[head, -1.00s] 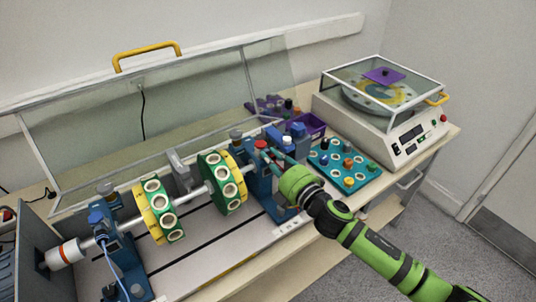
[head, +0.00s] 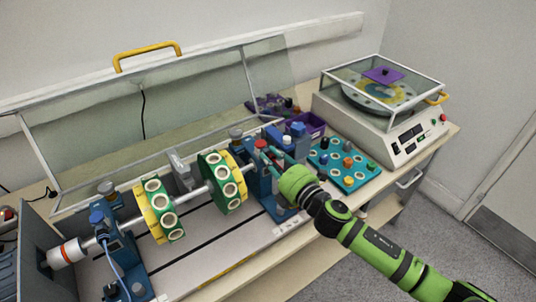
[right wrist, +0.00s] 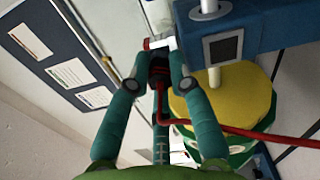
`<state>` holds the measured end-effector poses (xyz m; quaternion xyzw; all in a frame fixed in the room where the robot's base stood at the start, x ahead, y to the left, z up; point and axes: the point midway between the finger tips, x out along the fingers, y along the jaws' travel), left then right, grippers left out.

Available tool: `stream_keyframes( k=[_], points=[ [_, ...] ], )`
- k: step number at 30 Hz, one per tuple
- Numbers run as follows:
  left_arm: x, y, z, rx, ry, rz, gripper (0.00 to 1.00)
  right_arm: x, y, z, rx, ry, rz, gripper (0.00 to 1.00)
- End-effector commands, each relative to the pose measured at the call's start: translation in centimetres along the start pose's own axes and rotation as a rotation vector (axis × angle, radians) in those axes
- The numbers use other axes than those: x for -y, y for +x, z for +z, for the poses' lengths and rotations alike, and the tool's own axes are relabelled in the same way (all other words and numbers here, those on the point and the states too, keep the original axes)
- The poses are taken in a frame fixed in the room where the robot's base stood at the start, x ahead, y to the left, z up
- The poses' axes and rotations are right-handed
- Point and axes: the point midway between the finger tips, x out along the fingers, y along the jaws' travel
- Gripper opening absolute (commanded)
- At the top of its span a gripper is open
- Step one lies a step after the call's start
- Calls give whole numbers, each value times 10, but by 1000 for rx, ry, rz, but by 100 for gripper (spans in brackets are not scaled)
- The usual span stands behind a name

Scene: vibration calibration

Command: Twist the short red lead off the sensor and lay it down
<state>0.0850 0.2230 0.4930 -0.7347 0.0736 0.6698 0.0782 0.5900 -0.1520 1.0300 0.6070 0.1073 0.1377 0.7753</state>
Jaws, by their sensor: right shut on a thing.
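My right gripper (head: 268,152) is at the right-hand blue bearing block of the rotor rig. In the right wrist view the same gripper (right wrist: 158,82) is shut on the dark, red-ringed plug of the red lead (right wrist: 226,129). The lead's red cable runs down from the plug, then off to the right. A small white and red part, perhaps the sensor (right wrist: 163,44), sits right at the plug's far end. I cannot tell whether the two are still joined. In the head view the fingers hide the plug. My left gripper is not in view.
The rotor's green and yellow discs (head: 222,182) stand left of the gripper. A teal tray (head: 346,172) with several coloured caps lies to the right, before a purple bin (head: 309,124). A balancing machine (head: 375,120) stands behind. The raised clear guard is at the back.

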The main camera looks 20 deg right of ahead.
Motion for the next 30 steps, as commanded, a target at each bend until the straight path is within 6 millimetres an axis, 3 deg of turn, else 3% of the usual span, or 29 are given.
stream_keyframes(
  k=[6, 30],
  points=[
    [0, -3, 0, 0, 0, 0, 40, -1, 0, 2, 3, -120, 1, 0],
    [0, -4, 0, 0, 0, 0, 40, 0, -6, 1, 2, -114, -1, 0]
  ],
)
